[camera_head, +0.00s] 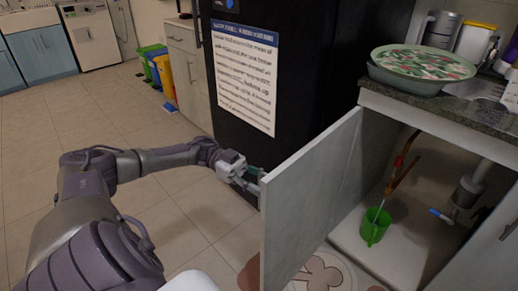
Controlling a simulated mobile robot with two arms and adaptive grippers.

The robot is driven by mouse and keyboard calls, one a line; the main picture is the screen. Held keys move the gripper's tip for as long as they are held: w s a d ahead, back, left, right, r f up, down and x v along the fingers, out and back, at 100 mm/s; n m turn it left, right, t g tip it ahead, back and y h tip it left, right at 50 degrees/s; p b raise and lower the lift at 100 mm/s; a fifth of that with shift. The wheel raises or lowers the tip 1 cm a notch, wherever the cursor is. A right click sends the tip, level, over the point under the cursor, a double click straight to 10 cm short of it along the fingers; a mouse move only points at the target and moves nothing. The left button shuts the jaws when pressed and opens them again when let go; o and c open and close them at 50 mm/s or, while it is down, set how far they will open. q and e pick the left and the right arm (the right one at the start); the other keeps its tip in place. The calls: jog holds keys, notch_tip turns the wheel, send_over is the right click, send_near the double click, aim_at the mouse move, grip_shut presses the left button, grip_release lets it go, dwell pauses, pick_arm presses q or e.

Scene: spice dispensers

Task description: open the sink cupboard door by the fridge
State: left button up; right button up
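The sink cupboard door (312,199) is a pale grey panel right of the black fridge (285,75). It stands open, swung well out from the cupboard, so the inside shows. My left arm reaches in from the left. My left gripper (250,182) is at the far side of the door, close to its outer face, between door and fridge. Its fingertips are partly hidden by the door, so I cannot tell whether it touches the door or is open or shut. My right gripper is not in view.
A green patterned tub (422,68) sits on the dark counter (440,108) above. A round mat (322,272) lies below the door. The tiled floor at left is clear.

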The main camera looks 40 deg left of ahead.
pick_arm(q)
jog(key=s+a, duration=0.1)
jog(key=a, duration=1.1)
jog(key=shift+s, duration=0.2)
